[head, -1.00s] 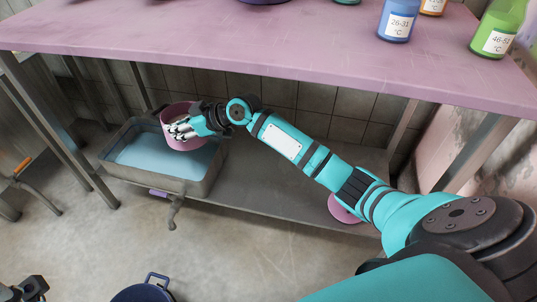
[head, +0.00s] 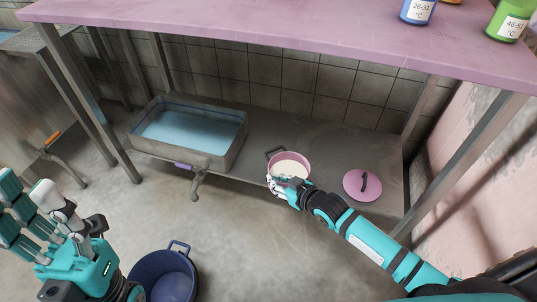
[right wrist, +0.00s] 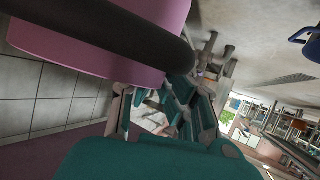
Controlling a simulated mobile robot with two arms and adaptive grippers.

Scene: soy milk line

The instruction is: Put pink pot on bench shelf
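The pink pot (head: 291,156) is at the middle front of the lower bench shelf (head: 330,150). It is upright, with pale contents and a dark handle. My right gripper (head: 278,184) is closed at its near side. The pot (right wrist: 100,60) fills the upper left of the right wrist view, with its handle by the fingers. I cannot tell whether the pot's base touches the shelf. My left gripper (head: 45,220) is open and empty at the lower left, away from the bench.
A metal basin of bluish water (head: 190,127) stands left of the pot. A pink lid (head: 362,186) lies on the shelf to its right. A blue bucket (head: 163,277) stands on the floor. The pink tabletop (head: 300,30) overhangs the shelf; bottles stand on it.

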